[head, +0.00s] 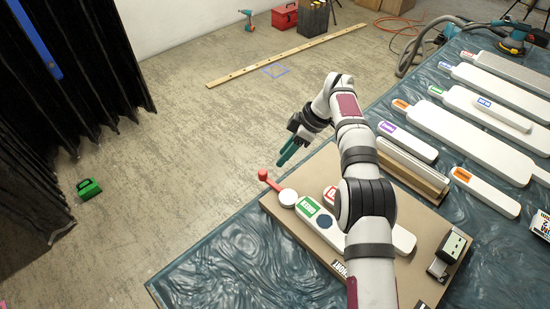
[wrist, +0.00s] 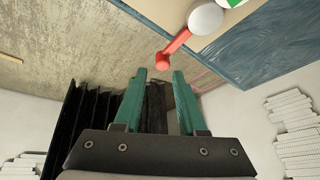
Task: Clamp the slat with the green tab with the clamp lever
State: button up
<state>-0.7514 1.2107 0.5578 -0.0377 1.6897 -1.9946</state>
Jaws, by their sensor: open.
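The slat with the green tab (head: 307,206) lies on a brown board (head: 340,268); my arm hides part of its middle, and its pale far end shows right of the arm. The clamp lever (head: 269,181) is red with a round knob and joins a white disc (head: 288,197) beside the tab end. The lever points away from the slat, past the board's edge. My gripper (head: 283,161) is open and empty, above and beyond the lever in the head view. In the wrist view, the red knob (wrist: 162,63) appears just past the gap between my teal fingertips (wrist: 160,74).
A red-tabbed piece (head: 329,193) lies beside the green-tabbed slat, partly behind my arm. A small device (head: 450,245) stands at the board's right edge. Several labelled slats (head: 455,128) lie on the blue table at right.

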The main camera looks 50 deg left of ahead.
jog(key=w+d+m+y, duration=0.1)
jog(key=m, duration=0.2)
jog(key=w+d+m+y, duration=0.1)
jog(key=w+d+m, duration=0.1)
jog(key=m, duration=0.1)
jog(key=w+d+m, duration=0.2)
jog(key=m, duration=0.2)
jog(key=shift+d+r+y, duration=0.2)
jog(key=shift+r+y, duration=0.1)
jog(key=shift+y, duration=0.1)
grip_shut()
jog(key=x, duration=1)
jog(key=shift+w, duration=0.15)
jog(key=shift+s+a+r, duration=0.1)
jog(key=shift+s+a, duration=0.15)
jog(key=shift+s, duration=0.35)
jog(key=shift+s+a+r, duration=0.1)
jog(key=shift+s+a, duration=0.2)
jog(key=shift+s, duration=0.25)
jog(key=shift+s+a, duration=0.25)
jog(key=shift+s, duration=0.4)
jog(key=shift+s+a, duration=0.2)
jog(key=shift+s, duration=0.25)
jog(key=w, duration=0.1)
jog(key=w+d, duration=0.1)
jog(key=w, duration=0.1)
jog(key=w+d+r, duration=0.1)
jog(key=shift+w, duration=0.3)
jog(key=v, duration=0.8)
jog(key=shift+d+r, duration=0.2)
